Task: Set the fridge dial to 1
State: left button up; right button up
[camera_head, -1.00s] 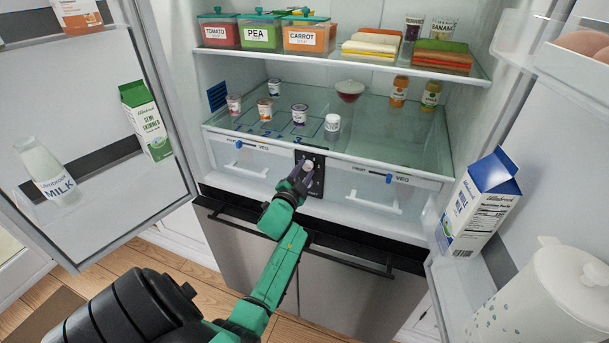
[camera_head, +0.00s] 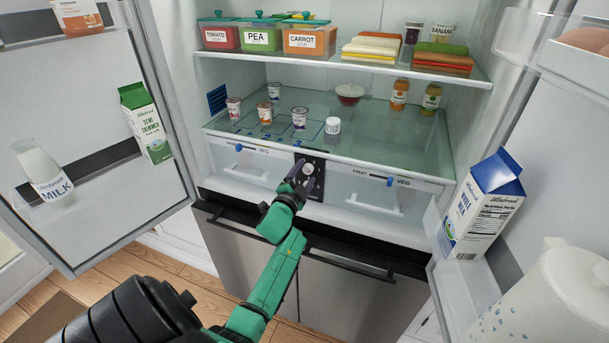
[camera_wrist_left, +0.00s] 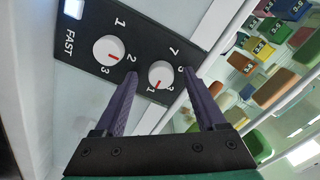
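The black control panel (camera_head: 318,164) sits in the middle of the fridge's drawer front, behind my left gripper (camera_head: 299,182). In the left wrist view, the panel (camera_wrist_left: 135,58) carries two white dials. The dial marked 1, 3, 5, 7 (camera_wrist_left: 161,73) has its red mark beside the 1. The other dial, marked 1, 2, 3 (camera_wrist_left: 107,50), has its red mark between 2 and 3. My left gripper (camera_wrist_left: 160,76) is open, its purple fingers apart on either side of the first dial's line, with gaps and nothing held. No dial name is readable. My right gripper is not in view.
The glass shelf (camera_head: 375,135) above the panel holds several small pots and jars. Drawers with blue sliders (camera_head: 389,181) flank the panel. Open doors stand at both sides, with a milk carton (camera_head: 482,205) on the right. A black handle (camera_head: 350,262) runs below.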

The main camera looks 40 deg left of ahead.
pick_arm(q)
jog(key=b+v, duration=0.2)
jog(key=v, duration=1.2)
jog(key=shift+s+d, duration=0.2)
jog(key=shift+s, duration=0.05)
